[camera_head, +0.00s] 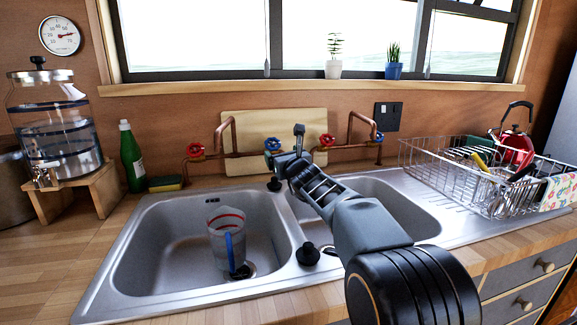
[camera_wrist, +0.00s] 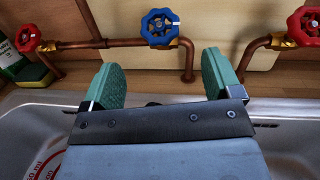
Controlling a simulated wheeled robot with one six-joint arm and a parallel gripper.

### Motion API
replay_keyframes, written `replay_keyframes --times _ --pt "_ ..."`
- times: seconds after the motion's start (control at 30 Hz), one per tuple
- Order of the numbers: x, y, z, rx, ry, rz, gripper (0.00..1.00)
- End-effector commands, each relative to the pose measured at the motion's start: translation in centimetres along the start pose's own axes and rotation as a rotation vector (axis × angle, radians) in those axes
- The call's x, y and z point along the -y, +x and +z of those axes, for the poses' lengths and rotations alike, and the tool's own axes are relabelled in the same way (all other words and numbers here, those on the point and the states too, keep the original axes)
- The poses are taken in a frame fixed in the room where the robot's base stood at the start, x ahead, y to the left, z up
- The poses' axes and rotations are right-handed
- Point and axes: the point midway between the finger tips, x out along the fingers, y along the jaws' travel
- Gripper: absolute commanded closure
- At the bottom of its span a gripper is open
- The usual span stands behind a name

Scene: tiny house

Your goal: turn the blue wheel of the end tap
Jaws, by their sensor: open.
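Two blue wheels show on the copper pipes behind the sink. One blue wheel (camera_head: 272,145) is near the middle, and the other blue wheel (camera_head: 378,137) is at the right end of the row. My gripper (camera_head: 287,160) is over the sink divider, in front of the middle blue wheel. In the wrist view, my gripper (camera_wrist: 161,72) has its green fingers wide apart with nothing between them. The middle blue wheel (camera_wrist: 160,27) is beyond and above the gap, apart from the fingers. The right-end blue wheel is outside the wrist view.
Red wheels (camera_head: 195,151) (camera_head: 327,140) flank the middle blue wheel. A jug (camera_head: 228,240) stands in the left basin. A green bottle (camera_head: 131,158) and sponge (camera_head: 165,184) are left of the pipes. A wire dish rack (camera_head: 440,165) stands at right, close to the right-end blue wheel.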

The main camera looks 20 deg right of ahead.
Motion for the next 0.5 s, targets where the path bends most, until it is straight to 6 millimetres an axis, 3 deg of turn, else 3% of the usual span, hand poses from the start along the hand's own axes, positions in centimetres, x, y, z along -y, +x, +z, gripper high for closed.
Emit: replay_keyframes --times 0.2,0.5 --pt "0.0 -3.1 0.1 0.002 0.000 0.000 0.16" --pt "0.0 -4.4 0.1 0.001 -0.001 0.000 0.16"
